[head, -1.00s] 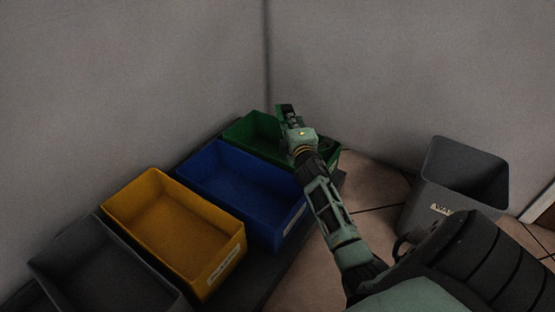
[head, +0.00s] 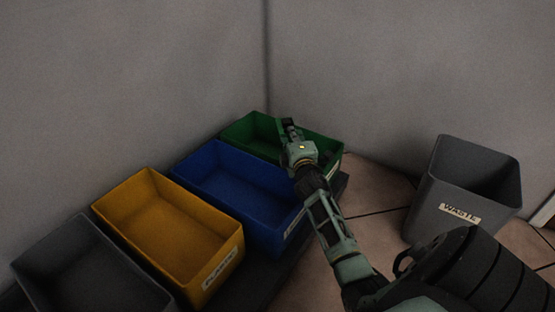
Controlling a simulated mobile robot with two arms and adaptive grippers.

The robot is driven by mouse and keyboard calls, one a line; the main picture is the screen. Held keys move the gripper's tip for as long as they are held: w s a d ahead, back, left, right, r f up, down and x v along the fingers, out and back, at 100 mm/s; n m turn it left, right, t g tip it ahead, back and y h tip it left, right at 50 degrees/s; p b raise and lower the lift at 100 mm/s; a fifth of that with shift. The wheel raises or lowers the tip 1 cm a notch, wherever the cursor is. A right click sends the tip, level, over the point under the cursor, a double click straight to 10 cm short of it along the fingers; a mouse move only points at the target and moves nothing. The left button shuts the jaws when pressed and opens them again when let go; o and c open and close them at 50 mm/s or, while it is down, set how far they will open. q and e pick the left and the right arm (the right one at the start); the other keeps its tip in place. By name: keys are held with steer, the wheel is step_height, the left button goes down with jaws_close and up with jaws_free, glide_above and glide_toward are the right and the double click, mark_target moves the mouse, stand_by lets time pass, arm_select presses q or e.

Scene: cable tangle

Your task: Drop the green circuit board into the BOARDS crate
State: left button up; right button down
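The green crate (head: 237,131) stands at the back, in the corner by the walls. My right gripper (head: 289,127) is over this crate, its fingers pointing away from me. A thin green edge beside the fingers looks like the green circuit board (head: 280,128), seen nearly edge-on and held there. It is dim and blends with the crate's green. My forearm and gripper cover part of the crate's inside and most of its front label, so I cannot read it. My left gripper is not in view.
A blue crate (head: 214,153), a yellow crate (head: 133,185) and a grey crate (head: 50,248) continue the row toward the front left. A grey WASTE bin (head: 432,196) stands on the floor at right. Walls close off the back.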

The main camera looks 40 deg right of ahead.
steer(key=c, duration=1.9)
jaws_free()
steer(key=shift+o, duration=0.2)
steer(key=shift+r, duration=0.3)
step_height(320, 180, up, 9)
steer(key=shift+r, duration=0.2)
